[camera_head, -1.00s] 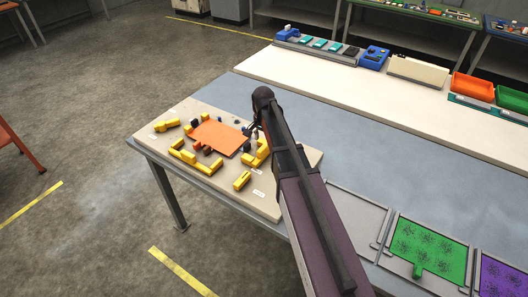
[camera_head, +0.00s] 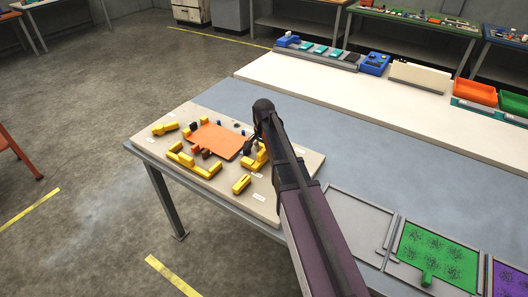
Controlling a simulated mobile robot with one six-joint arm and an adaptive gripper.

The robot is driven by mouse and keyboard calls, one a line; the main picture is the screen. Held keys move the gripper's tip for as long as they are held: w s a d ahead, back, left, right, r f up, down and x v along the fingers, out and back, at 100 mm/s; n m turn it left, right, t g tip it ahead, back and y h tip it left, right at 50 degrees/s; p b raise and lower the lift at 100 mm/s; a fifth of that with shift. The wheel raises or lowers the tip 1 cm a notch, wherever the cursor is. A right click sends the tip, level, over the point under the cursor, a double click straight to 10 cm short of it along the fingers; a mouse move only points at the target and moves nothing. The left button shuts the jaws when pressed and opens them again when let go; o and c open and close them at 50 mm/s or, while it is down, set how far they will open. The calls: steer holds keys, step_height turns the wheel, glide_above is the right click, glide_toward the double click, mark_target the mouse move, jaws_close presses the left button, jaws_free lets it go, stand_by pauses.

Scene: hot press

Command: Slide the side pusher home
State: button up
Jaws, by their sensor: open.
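A beige fixture board (camera_head: 222,196) lies on the near left end of the bench, with an orange plate (camera_head: 216,140) flat in its middle. Yellow blocks surround the plate. One yellow block (camera_head: 254,162) stands at the plate's right edge, close to my gripper; I cannot tell for certain which block is the side pusher. A yellow L-shaped block (camera_head: 196,166) lies along the plate's near side. My gripper (camera_head: 249,147) is open, pointing down at the plate's right side, beside the yellow block. My arm partly hides this area, and contact cannot be told.
Other yellow blocks (camera_head: 165,128) (camera_head: 241,184) and small dark pins stand on the board. A red-brown knob (camera_head: 197,150) sits at the plate's near edge. An empty grey tray (camera_head: 346,213) and a green panel (camera_head: 436,255) lie to the right. The blue-grey bench middle is clear.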

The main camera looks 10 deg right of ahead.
jaws_close()
steer(key=shift+w+a, duration=1.9)
steer(key=shift+w, duration=0.05)
jaws_free()
steer(key=shift+a, duration=0.1)
steer(key=shift+s+d, duration=0.15)
steer(key=shift+d, duration=0.05)
